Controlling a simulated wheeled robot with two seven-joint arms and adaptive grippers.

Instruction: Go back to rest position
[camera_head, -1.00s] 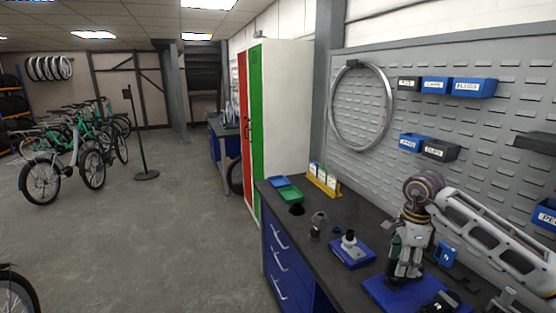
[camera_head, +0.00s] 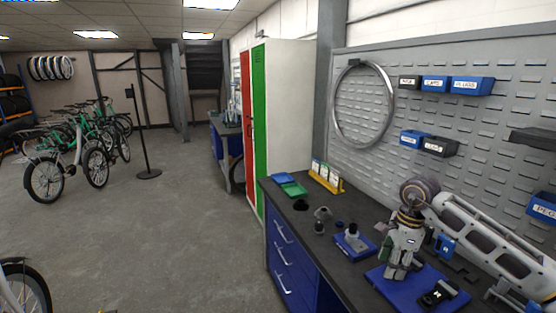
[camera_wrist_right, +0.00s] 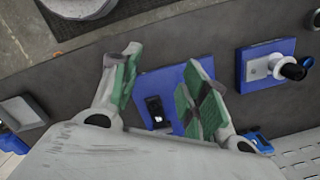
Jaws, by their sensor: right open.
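My right gripper (camera_head: 393,272) points down over the dark workbench, at the left part of a blue plate (camera_head: 416,291). In the right wrist view my right gripper (camera_wrist_right: 163,82) shows two green-padded fingers spread wide with nothing between them. A small black part (camera_head: 438,294) with a white mark lies on the blue plate, to the right of the gripper; it also shows in the wrist view (camera_wrist_right: 155,111), below and between the fingers. My left gripper is not in view.
A second blue plate (camera_head: 341,247) with a grey fixture is on the bench to the left. Green and blue trays (camera_head: 292,188) and a yellow holder (camera_head: 326,178) stand farther back. A pegboard (camera_head: 440,115) with bins rises behind.

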